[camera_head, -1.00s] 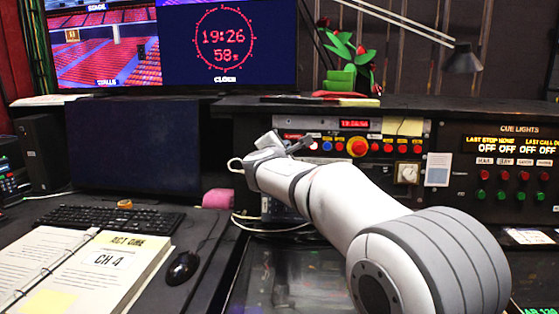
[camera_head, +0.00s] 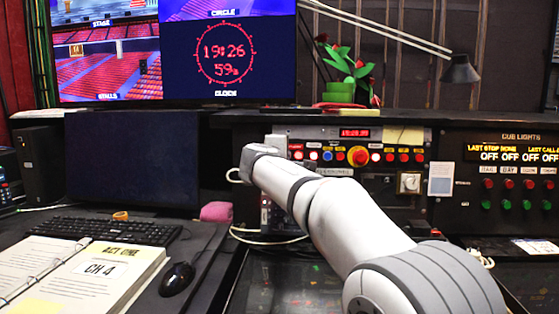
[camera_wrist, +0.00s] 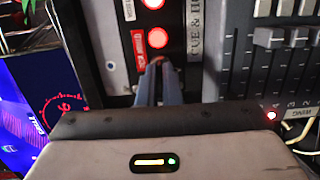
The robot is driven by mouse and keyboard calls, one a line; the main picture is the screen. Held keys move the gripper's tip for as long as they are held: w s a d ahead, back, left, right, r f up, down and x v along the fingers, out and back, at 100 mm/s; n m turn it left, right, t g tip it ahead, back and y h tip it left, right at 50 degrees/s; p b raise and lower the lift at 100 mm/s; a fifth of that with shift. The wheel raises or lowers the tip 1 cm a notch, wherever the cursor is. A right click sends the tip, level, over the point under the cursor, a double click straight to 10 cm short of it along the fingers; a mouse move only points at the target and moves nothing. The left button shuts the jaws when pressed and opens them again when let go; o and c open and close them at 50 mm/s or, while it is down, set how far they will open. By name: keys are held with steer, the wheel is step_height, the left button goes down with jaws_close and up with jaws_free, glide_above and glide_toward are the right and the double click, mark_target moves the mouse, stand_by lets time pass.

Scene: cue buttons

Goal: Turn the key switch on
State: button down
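The key switch seems to be the round metal knob on a white square plate (camera_head: 409,183), at the right of the button panel in the head view. Its exact turn position is too small to tell. It does not show clearly in the wrist view. My gripper's fingers (camera_wrist: 157,64) lie close together with nothing seen between them. Their tips are by a lit red button (camera_wrist: 157,38) on the panel, and I cannot tell whether they touch it. In the head view my own wrist hides the fingers, left of the key switch.
A large red button (camera_head: 358,156) and several small buttons sit between my wrist and the key switch. The cue lights panel (camera_head: 505,185) is to the right. Fader sliders (camera_wrist: 270,60) show in the wrist view. A white cable (camera_head: 262,240) loops below my arm.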

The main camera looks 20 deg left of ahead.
steer(key=shift+f, duration=0.3)
steer(key=c, duration=1.6)
jaws_free()
steer(key=shift+r, duration=0.15)
steer(key=shift+s+r, duration=0.1)
steer(key=s+r, duration=0.1)
steer(key=s, duration=0.6)
steer(key=shift+s+d+b, duration=0.3)
steer(key=shift+d+b, duration=0.05)
steer(key=shift+b, duration=0.05)
steer(key=shift+d, duration=0.1)
